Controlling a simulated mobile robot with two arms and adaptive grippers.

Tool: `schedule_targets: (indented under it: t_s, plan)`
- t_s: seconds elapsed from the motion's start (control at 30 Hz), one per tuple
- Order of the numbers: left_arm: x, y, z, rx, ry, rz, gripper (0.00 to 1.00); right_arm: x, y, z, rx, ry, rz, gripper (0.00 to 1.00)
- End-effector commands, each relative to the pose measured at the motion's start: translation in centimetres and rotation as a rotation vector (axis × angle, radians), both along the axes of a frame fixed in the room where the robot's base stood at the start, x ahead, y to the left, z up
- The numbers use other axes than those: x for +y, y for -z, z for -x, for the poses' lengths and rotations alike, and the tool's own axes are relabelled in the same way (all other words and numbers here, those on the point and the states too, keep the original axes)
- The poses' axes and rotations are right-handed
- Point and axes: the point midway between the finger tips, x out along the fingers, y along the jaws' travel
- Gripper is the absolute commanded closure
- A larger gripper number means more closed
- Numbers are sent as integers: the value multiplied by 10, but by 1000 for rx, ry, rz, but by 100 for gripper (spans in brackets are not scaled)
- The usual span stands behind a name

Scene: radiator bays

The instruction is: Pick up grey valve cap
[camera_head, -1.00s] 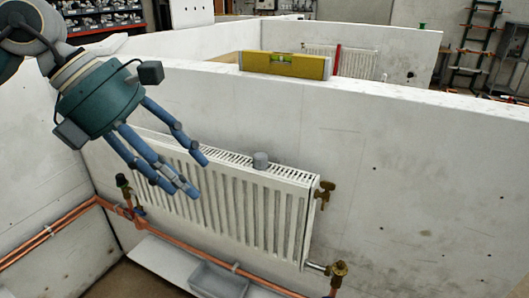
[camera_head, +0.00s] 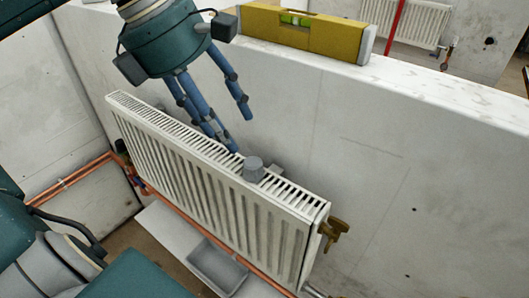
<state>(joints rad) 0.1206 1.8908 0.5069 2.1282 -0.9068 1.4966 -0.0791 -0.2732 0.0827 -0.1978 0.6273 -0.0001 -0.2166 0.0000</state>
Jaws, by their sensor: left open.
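The grey valve cap (camera_head: 253,169) stands on the top grille of the white radiator (camera_head: 215,190), right of the radiator's middle. My left gripper (camera_head: 240,133) comes down from above with its blue fingers spread. It is open and empty, above and slightly left of the cap, with its lowest fingertips close to the cap but seemingly apart from it. How far the fingers are in depth from the cap I cannot tell. My right gripper does not show.
A yellow spirit level (camera_head: 303,30) lies on the wall's top edge. A brass valve (camera_head: 333,233) sticks out at the radiator's right end. Copper pipes (camera_head: 75,180) run along the left wall. A grey tray (camera_head: 216,265) lies below the radiator.

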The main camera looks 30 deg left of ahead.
Motion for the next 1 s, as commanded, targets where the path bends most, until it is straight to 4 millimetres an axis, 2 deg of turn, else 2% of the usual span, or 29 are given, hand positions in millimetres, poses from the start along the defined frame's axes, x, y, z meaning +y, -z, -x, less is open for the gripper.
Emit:
schedule_targets:
  t_s: [0.2,0.33,0.43,0.7,0.83,1.0]
  plan:
    - [-10,31,-8,6,2,0,48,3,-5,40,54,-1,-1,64]
    - [-12,40,-11,4,2,1,48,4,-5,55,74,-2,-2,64]
    - [-13,45,-14,5,2,0,48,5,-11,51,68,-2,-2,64]
    - [-21,75,-28,7,0,1,48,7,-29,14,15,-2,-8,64]
    - [-24,84,-31,2,0,1,48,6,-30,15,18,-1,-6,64]
    - [-24,86,-32,0,-1,2,48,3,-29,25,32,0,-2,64]
